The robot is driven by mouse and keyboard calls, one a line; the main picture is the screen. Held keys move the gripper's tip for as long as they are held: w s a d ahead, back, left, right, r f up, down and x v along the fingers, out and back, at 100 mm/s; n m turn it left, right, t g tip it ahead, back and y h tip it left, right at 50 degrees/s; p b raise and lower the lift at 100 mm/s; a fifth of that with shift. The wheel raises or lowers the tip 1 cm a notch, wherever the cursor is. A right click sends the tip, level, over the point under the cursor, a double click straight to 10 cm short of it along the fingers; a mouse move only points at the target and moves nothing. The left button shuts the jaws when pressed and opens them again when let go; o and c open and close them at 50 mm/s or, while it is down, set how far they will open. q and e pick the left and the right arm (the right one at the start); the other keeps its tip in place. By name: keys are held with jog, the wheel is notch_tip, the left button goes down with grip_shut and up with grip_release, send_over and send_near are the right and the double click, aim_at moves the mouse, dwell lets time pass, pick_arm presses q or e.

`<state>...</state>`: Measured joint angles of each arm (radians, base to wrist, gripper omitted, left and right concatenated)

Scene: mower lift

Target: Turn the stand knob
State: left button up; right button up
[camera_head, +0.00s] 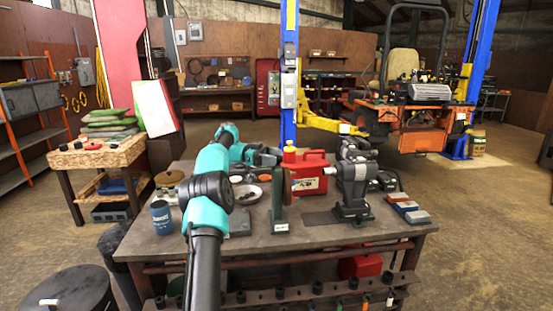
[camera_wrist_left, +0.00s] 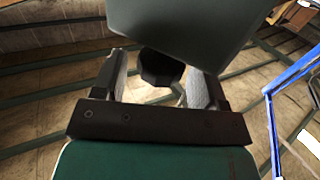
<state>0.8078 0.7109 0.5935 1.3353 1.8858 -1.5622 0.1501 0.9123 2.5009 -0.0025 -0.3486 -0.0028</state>
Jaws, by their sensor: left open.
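The stand (camera_head: 279,205) is a dark green upright post on a labelled base, on the workbench. In the left wrist view its grey-green body (camera_wrist_left: 185,28) fills the top of the picture. A black faceted knob (camera_wrist_left: 160,68) sticks out below that body. My left gripper (camera_head: 272,158) is behind the top of the stand in the head view, its tips partly hidden. In the wrist view its two fingers (camera_wrist_left: 158,88) are apart, one on each side of the knob, with gaps showing. The knob is not clear in the head view. My right gripper is not in view.
The workbench (camera_head: 325,238) also holds a red case (camera_head: 312,180), a black bench machine (camera_head: 353,185) right of the stand, a blue can (camera_head: 161,217), a bowl (camera_head: 247,194) and several small blocks (camera_head: 405,207). An orange mower (camera_head: 412,125) stands behind by a blue lift post.

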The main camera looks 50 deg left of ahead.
pick_arm(q)
jog(key=v, duration=0.6)
jog(key=shift+o, duration=0.2)
jog(key=w+d+r+n, duration=0.1)
jog(key=d, duration=0.1)
jog(key=w+d+r+n+g+y, duration=0.1)
jog(key=d+r, duration=0.1)
jog(key=d, duration=0.1)
jog(key=w+d+r+n, duration=0.1)
jog(key=d+r, duration=0.1)
jog(key=shift+w+d+r+g, duration=0.1)
jog(key=shift+d+r+g, duration=0.2)
jog(key=shift+g, duration=0.1)
jog(key=d+r+n+g+y, duration=0.2)
jog(key=d+n+g+y, duration=0.25)
jog(key=n+y, duration=0.65)
jog(key=s+r+n+y, duration=0.3)
jog(key=r+n+y, duration=0.4)
jog(key=r+n, duration=0.1)
jog(key=shift+s+r+n, duration=0.3)
jog(key=shift+s+r, duration=0.1)
jog(key=shift+r, duration=0.3)
jog(key=shift+a+f, duration=0.1)
jog(key=x, duration=1.7)
jog(key=shift+a+f, duration=0.1)
jog(key=shift+a, duration=0.1)
